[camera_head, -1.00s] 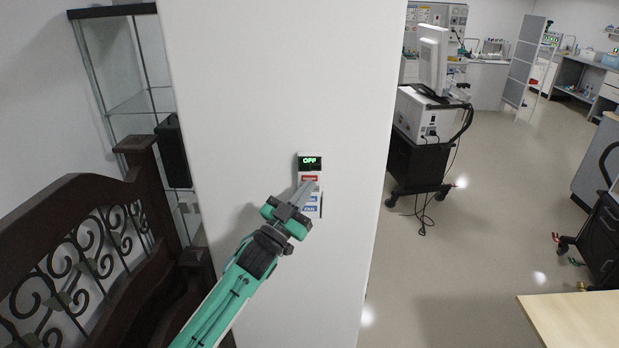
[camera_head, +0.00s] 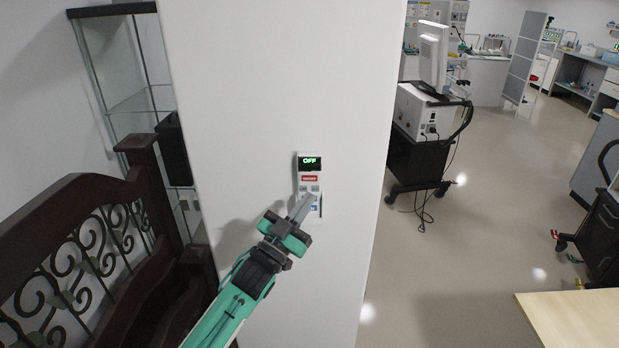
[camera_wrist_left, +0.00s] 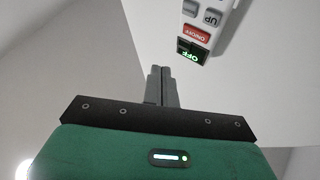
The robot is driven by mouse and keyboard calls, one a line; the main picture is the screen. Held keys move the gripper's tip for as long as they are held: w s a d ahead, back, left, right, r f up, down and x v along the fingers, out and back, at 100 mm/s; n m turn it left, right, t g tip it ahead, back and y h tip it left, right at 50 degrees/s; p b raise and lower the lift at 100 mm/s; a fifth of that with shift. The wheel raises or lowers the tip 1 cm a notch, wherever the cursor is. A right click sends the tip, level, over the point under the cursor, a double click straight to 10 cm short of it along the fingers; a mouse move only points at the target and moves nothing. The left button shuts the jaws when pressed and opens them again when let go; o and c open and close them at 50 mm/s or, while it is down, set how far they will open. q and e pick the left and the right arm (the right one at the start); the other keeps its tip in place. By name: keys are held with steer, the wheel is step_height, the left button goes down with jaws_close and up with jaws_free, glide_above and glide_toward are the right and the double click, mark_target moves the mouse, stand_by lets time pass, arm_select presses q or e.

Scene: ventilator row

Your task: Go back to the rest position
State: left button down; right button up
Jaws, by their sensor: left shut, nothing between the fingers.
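My left gripper (camera_head: 303,207) is shut and empty, in front of the white pillar. In the head view its fingertips overlap the lower part of a wall control panel (camera_head: 310,170). The panel has a display reading OFF, a red ON/OFF button and smaller buttons below, partly hidden by the fingers. In the left wrist view my shut fingers (camera_wrist_left: 160,86) point at the white wall, and the panel (camera_wrist_left: 197,32) shows beside them with its UP button and display. I cannot tell whether the fingertips touch the panel. My right gripper is not in view.
The white pillar (camera_head: 270,80) fills the middle. A dark wooden bed frame (camera_head: 75,250) and a glass cabinet (camera_head: 125,75) stand at left. A cart with a monitor (camera_head: 418,155) is behind at right. A wooden tabletop (camera_head: 575,318) is at lower right. Open floor lies between.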

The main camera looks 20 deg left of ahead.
arm_select(q)
steer(key=shift+f, duration=0.1)
stand_by(0.4)
steer(key=s+a+f+n+g+y, duration=0.2)
steer(key=f+g+y, duration=0.15)
steer(key=f, duration=1.65)
steer(key=s+a+f+n+g+y, duration=0.1)
steer(key=a+f+n+g+y, duration=0.2)
steer(key=f, duration=1.7)
steer(key=s+a+f+g+y+b, duration=0.1)
steer(key=s+f+g, duration=0.2)
steer(key=s+f, duration=0.65)
steer(key=s+f+g, duration=0.3)
steer(key=s+f, duration=0.3)
steer(key=f, duration=0.6)
steer(key=s+f+g, duration=0.2)
steer(key=s+f, duration=0.3)
steer(key=s, duration=0.7)
steer(key=s+f+g+y, duration=0.1)
steer(key=s+f+g, duration=0.2)
steer(key=s, duration=1)
steer(key=s+f+g, duration=0.3)
steer(key=s+f, duration=0.6)
steer(key=s, duration=0.3)
steer(key=shift+s+a+b, duration=0.3)
steer(key=shift+s+a, duration=0.1)
steer(key=shift+a, duration=0.05)
